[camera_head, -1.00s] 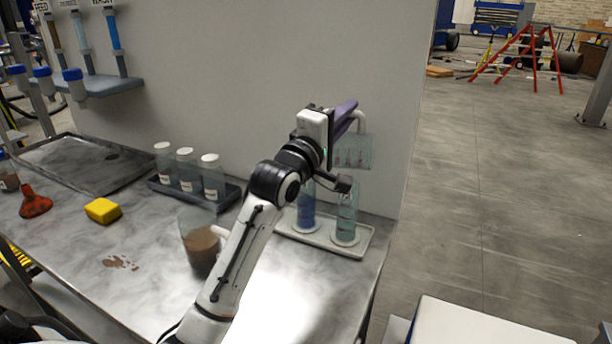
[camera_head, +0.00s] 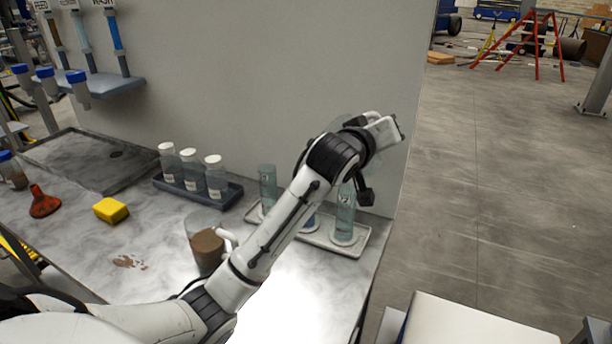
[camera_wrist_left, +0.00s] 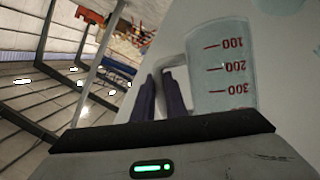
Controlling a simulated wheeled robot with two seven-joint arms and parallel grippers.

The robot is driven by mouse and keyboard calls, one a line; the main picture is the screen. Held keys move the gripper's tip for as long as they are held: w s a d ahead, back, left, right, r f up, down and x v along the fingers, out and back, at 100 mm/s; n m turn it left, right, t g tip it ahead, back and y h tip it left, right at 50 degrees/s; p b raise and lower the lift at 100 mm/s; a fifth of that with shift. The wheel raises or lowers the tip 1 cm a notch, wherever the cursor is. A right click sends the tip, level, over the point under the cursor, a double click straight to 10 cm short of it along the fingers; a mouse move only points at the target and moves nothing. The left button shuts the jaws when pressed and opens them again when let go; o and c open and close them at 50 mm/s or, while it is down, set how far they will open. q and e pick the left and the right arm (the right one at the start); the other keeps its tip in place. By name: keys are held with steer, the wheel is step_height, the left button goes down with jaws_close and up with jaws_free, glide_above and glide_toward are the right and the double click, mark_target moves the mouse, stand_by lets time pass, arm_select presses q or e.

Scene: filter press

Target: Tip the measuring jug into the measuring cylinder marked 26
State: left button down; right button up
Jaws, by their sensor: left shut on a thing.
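My left gripper (camera_head: 382,128) is raised above the right end of the bench, its fingers mostly hidden in the head view. In the left wrist view its purple fingers (camera_wrist_left: 160,95) are shut on the handle of the clear measuring jug (camera_wrist_left: 222,70), which has red marks 100, 200 and 300. In the head view my wrist hides most of the jug. Measuring cylinders stand in a white tray (camera_head: 318,240) below: a left one (camera_head: 267,187), a blue-filled one (camera_head: 311,222) mostly behind my arm, and a right one (camera_head: 344,218). Their numbers are too small to read surely. My right gripper is out of view.
A jug of brown slurry (camera_head: 207,250) stands left of my forearm. Behind it are white-capped bottles in a dark rack (camera_head: 228,196). A pale wall (camera_head: 260,80) stands behind the bench.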

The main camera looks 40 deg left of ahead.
arm_select(q)
steer(key=w+d+f+m+g+y, duration=0.2)
steer(key=d+f+m+g, duration=0.1)
steer(key=d+f+m, duration=0.1)
steer(key=shift+w+d+f+m+y, duration=0.15)
steer(key=shift+w+f+m+y, duration=0.15)
steer(key=shift+f+m, duration=0.55)
steer(key=shift+s+f+n, duration=0.1)
steer(key=shift+f+n, duration=0.1)
steer(key=shift+n, duration=0.05)
